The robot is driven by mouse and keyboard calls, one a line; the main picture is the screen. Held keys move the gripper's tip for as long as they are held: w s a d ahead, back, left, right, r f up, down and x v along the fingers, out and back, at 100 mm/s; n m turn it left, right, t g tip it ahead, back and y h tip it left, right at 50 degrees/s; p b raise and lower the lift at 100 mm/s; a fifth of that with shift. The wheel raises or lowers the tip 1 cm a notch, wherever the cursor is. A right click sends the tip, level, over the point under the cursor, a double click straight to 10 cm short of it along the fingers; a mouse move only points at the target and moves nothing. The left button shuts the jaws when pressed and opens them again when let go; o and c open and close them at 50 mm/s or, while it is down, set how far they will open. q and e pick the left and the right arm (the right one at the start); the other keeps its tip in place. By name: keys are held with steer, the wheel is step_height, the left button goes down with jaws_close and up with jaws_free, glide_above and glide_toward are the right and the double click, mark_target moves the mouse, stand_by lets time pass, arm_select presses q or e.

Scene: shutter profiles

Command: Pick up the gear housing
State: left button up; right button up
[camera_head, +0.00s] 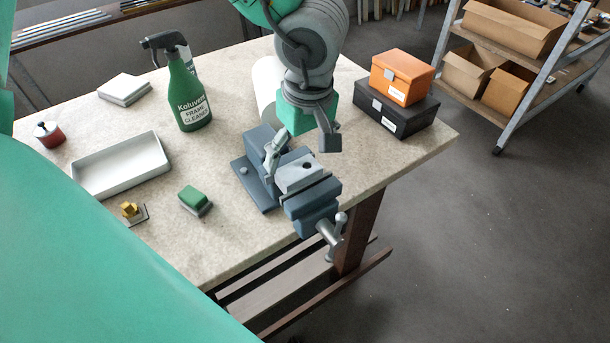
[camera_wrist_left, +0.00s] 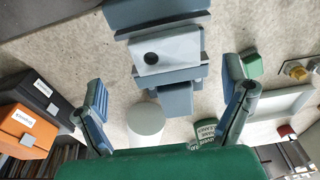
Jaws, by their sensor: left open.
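The gear housing looks to be the light grey block with a dark round hole (camera_head: 296,178), which sits in the blue-grey vise (camera_head: 311,203) at the table's front edge. In the left wrist view the block (camera_wrist_left: 180,50) lies between the vise jaws, ahead of my fingers. My left gripper (camera_head: 301,146) is open and empty, pointing down above the vise. Its fingers stand apart on either side of the block in the left wrist view (camera_wrist_left: 167,98). I cannot tell the exact height gap. My right gripper is not in view.
An orange box (camera_head: 402,76) on a black box (camera_head: 395,112) stands right of the vise. A green spray bottle (camera_head: 187,92), white tray (camera_head: 120,168), green block (camera_head: 194,198) and brass part (camera_head: 129,209) stand left. A white cylinder (camera_head: 266,80) is behind my gripper.

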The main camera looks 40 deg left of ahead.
mark_target(299, 170)
arm_select(q)
steer(key=f, duration=0.1)
steer(key=a+f+b, duration=0.1)
steer(key=f, duration=0.3)
steer(key=shift+s+a, duration=0.35)
steer(key=shift+a, duration=0.05)
steer(key=shift+w+d+f, duration=0.15)
steer(key=shift+d, duration=0.6)
steer(key=shift+d+r, duration=0.2)
steer(key=shift+d, duration=0.3)
steer(key=shift+c, duration=0.8)
steer(key=c, duration=0.8)
steer(key=shift+a, duration=0.3)
steer(key=c, duration=0.6)
steer(key=shift+a, duration=0.4)
steer(key=shift+c, duration=0.3)
steer(key=shift+d, duration=0.1)
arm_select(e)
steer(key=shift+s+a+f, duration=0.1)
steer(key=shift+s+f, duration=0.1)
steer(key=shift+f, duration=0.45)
